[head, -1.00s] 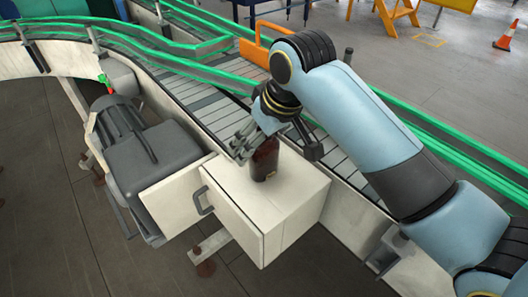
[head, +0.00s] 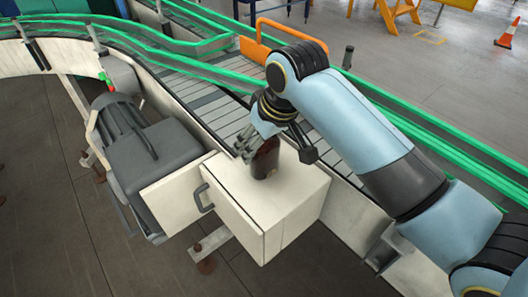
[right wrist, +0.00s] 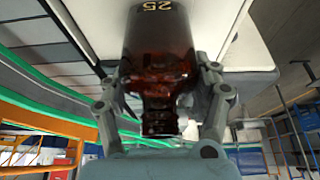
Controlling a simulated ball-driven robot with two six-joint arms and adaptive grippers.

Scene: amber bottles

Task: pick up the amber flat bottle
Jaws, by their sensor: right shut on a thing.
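The amber flat bottle (head: 264,161) stands on the white box top (head: 296,194) beside the conveyor. In the right wrist view the bottle (right wrist: 160,50) fills the upper middle, with its threaded neck toward the camera and a yellow "25" on a dark label. My right gripper (head: 261,147) is shut on the bottle from above, with fingers on both sides in the right wrist view (right wrist: 163,95). Part of the bottle is hidden by the fingers in the head view. I cannot tell whether its base touches the box. My left gripper is not in view.
The conveyor (head: 205,105) with green rails runs behind the box. An orange bar frame (head: 284,35) stands over it. A grey motor (head: 150,150) is at the left of the box. Open floor lies in front, with a traffic cone (head: 506,34) far right.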

